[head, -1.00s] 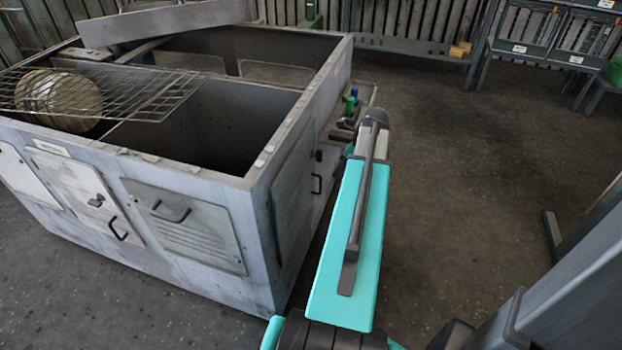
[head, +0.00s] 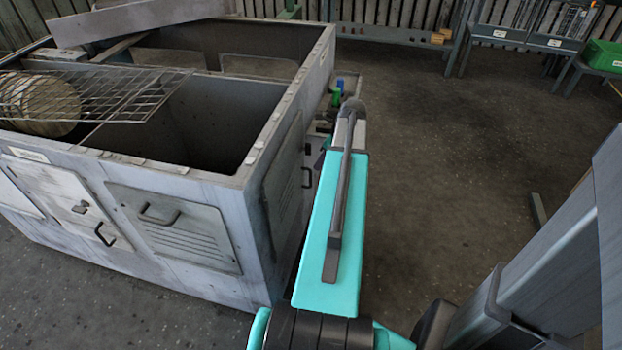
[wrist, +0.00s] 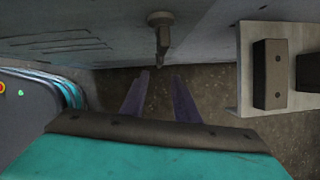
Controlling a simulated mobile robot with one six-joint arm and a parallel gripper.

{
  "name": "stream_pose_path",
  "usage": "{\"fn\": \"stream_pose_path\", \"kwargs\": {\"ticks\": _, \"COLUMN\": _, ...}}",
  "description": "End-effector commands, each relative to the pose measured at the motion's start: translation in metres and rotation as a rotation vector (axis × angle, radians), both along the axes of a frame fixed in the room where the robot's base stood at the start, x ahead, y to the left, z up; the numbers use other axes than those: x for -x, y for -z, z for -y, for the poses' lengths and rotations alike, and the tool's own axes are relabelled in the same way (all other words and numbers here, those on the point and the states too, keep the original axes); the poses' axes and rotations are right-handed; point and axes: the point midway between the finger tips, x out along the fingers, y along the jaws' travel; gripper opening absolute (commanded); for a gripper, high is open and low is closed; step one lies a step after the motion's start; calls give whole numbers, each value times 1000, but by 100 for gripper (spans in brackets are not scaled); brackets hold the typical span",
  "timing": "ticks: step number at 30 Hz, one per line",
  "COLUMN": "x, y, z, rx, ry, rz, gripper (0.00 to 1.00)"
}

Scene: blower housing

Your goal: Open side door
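The blower housing (head: 262,240) is a large grey open-topped metal box. A side door (head: 284,172) with a dark handle (head: 307,178) is on its right face and looks shut. My turquoise arm runs along that face in the head view, and my gripper is hidden there. In the wrist view my gripper (wrist: 161,76) is open and empty, its two dark fingers apart. A dark handle or latch (wrist: 162,35) sticks out from the grey panel just beyond the fingertips, nearly centred between them. I cannot tell whether they touch. A louvred panel (wrist: 60,45) is to its left.
The front face has a louvred panel (head: 180,225) with a handle. A wire rack (head: 130,95) lies on top. A light grey bracket with dark blocks (wrist: 270,70) juts out right of the fingers. Floor (head: 450,150) is clear to the right; a green crate (head: 603,56) stands far right.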

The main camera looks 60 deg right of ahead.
Motion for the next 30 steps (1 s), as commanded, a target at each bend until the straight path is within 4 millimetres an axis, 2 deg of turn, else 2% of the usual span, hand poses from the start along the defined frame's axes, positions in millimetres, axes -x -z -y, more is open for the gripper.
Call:
{"fn": "stream_pose_path", "kwargs": {"ticks": 21, "x": -37, "y": 93, "z": -3, "rx": -2, "ry": 1, "rz": 0, "gripper": 28}}
{"fn": "stream_pose_path", "kwargs": {"ticks": 30, "x": -45, "y": 113, "z": -4, "rx": -1, "ry": 2, "rz": 0, "gripper": 28}}
